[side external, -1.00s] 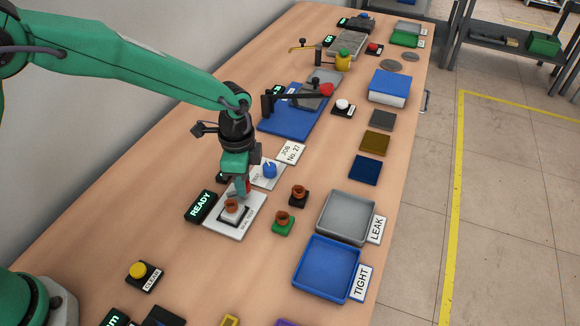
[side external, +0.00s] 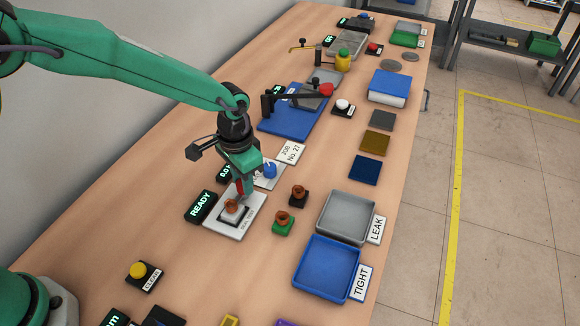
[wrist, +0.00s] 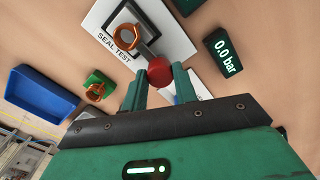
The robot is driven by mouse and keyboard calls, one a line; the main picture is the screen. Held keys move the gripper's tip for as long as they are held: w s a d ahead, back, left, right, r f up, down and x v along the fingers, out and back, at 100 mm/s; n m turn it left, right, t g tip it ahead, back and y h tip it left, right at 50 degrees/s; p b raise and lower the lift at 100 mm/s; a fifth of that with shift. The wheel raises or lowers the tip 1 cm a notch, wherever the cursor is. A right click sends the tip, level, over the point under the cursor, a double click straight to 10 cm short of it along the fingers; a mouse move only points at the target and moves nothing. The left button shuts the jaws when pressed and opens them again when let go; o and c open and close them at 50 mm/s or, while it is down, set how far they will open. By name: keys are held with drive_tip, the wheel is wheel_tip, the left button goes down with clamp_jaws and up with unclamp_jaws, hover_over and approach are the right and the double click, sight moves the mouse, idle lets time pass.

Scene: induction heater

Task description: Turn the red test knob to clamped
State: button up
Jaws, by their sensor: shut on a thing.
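The red test knob (wrist: 159,71) is a round red ball on a dark lever at the edge of the white SEAL TEST plate (wrist: 172,22). In the wrist view it sits between my two fingers, and my gripper (wrist: 158,88) is shut on it. In the side view my gripper (side external: 243,190) points down at the plate (side external: 216,226), with the red knob (side external: 240,187) mostly covered by the fingers. A copper-coloured fitting (wrist: 126,40) sits on the dark pad of the plate, beside the lever. No clamped marking is readable.
A READY display (side external: 201,206) and a 0.0 bar display (wrist: 223,51) stand beside the plate. A blue knob (side external: 269,169) is close behind my gripper. Copper fittings stand on a green block (side external: 283,226) and a black block (side external: 299,197). Grey LEAK (side external: 345,218) and blue TIGHT (side external: 326,268) trays lie right.

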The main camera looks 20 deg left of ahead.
drive_tip(key=shift+a, duration=0.15)
idle(0.3)
drive_tip(key=o, duration=1)
drive_tip(key=shift+c, duration=0.2)
drive_tip(key=shift+r, duration=0.1)
wheel_tip(320, 180, up, 7)
drive_tip(key=shift+r, duration=0.3)
